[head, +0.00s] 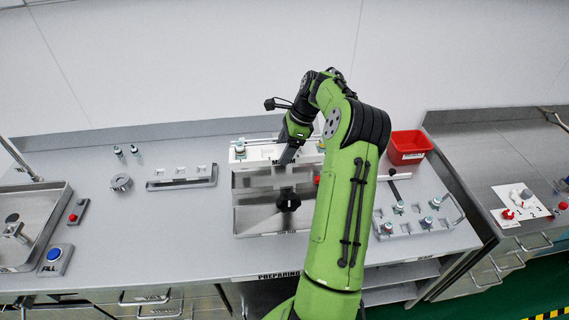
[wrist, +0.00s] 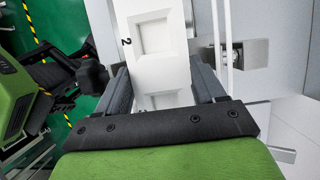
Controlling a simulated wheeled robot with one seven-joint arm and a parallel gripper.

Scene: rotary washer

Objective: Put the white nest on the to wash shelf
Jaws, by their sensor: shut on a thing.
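The white nest (head: 258,152) is a long white block with square recesses, at the top of a metal stand (head: 245,182) in the middle of the counter in the head view. A small capped vial shows at its left end. My gripper (head: 288,154) is over the nest's middle and hides part of it. In the wrist view, my gripper (wrist: 162,78) is shut on the white nest (wrist: 150,65), with a finger along each side; a recess and a black "2" show. I cannot tell whether the nest rests on the stand or is lifted. No shelf label reading "to wash" is legible.
A metal rack (head: 207,182) lies left of the stand. A rack with several vials (head: 442,223) and a red bin (head: 409,143) are to the right. A black knob (head: 288,200) is on the stand. A sink (head: 62,195) is far left.

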